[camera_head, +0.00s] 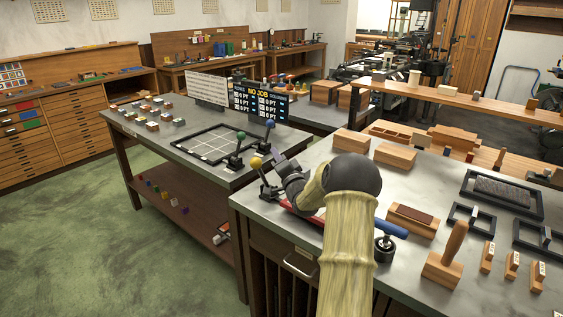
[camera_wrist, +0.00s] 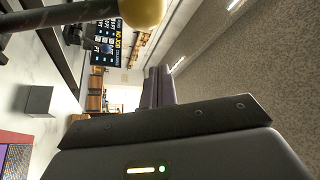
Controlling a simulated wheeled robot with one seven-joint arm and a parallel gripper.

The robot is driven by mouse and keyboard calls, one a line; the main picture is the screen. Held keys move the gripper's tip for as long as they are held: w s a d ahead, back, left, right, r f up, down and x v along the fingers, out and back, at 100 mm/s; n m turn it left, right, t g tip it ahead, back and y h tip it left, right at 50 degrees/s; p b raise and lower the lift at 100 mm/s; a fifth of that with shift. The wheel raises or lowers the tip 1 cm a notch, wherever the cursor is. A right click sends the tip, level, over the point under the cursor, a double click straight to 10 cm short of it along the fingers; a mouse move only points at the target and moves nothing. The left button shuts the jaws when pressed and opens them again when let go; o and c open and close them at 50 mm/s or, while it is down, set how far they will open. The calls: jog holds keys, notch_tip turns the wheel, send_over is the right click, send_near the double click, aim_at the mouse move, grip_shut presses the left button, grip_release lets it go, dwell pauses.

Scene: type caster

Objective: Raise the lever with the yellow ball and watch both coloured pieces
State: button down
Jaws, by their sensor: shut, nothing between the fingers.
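The yellow ball (camera_head: 255,162) tops a dark lever at the left edge of the near grey table. In the wrist view the ball (camera_wrist: 142,12) is cut off by the top edge, on a dark rod. My gripper (camera_head: 279,168) is shut and empty, just right of the ball in the head view; whether they touch is unclear. Its closed fingers (camera_wrist: 158,87) point away from the wrist camera. A red piece (camera_head: 303,212) and a blue piece (camera_head: 392,228) show on either side of my arm, which hides the space between them.
Levers with a green ball (camera_head: 241,135) and a blue ball (camera_head: 270,123) stand on the other table beside a black frame (camera_head: 185,147). A dark display (camera_head: 260,101) stands behind. Wooden blocks and a handled stamp (camera_head: 447,258) crowd the near table's right side.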

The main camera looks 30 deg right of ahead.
aim_at(263, 175)
jog(key=a, duration=0.1)
jog(key=w+a+f, duration=0.1)
jog(key=a+p, duration=0.1)
jog(key=shift+w+f, duration=0.3)
jog(key=shift+f, duration=0.05)
jog(key=shift+f, duration=0.1)
